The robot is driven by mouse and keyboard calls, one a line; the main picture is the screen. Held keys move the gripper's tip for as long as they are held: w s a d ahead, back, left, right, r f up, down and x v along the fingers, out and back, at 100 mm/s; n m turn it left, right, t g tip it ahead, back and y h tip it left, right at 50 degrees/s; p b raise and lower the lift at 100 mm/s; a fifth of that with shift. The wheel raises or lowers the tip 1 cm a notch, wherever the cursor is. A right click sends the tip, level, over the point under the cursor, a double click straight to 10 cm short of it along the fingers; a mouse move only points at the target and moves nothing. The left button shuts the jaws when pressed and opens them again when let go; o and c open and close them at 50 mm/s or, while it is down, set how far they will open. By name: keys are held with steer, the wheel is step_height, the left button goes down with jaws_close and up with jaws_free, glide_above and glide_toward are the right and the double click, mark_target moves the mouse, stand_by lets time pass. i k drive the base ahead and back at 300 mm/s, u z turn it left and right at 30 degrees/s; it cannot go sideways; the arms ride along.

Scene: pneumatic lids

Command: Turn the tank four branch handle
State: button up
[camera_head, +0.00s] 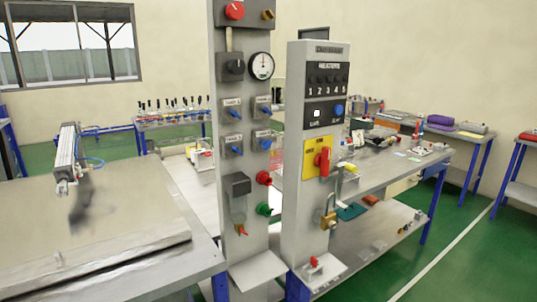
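A tall grey column (226,190) near the middle carries several small grey boxes with blue handles. The upper left blue handle (236,114) and upper right blue handle (266,109) sit above the lower left blue handle (237,150) and lower right blue handle (266,144). The small labels above them are too blurred to read, so I cannot tell which is tank four. My gripper is not in view, and nothing touches the handles.
A round gauge (261,66) and red knob (235,11) sit higher on the column. A second panel (315,170) with a red switch (323,161) and padlock (328,220) stands right. A metal table (90,240) with a cylinder (66,155) lies left. Green floor (450,265) is open at right.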

mark_target(266, 144)
steer(key=k, duration=1.05)
steer(key=z, duration=0.5)
steer(key=i, duration=0.9)
steer(key=z, duration=0.35)
steer(key=i, duration=1.4)
steer(key=u, duration=0.75)
